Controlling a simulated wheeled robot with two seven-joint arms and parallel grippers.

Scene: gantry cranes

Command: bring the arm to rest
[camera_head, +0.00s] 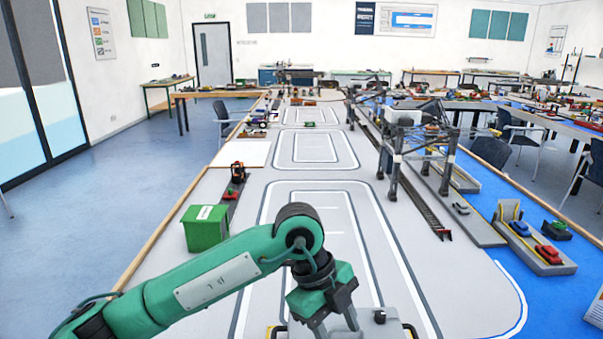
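My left arm comes in from the left, green with a pale label plate. It bends at a dark elbow-like joint, and my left gripper (335,322) points down at the bottom middle of the view. Its two grey fingers look apart, with nothing clearly seen between them. Just below and behind them is a grey block (378,327) with dark handle-like ends, cut off by the lower edge. I cannot tell whether the fingers touch it. My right gripper is not in view.
A green bin (206,229) stands left of my arm on the long grey table (155,268). A model gantry crane (418,145) stands right of the marked lanes. Small cars (549,253) sit on a grey platform at the right. The middle lanes (314,147) look clear.

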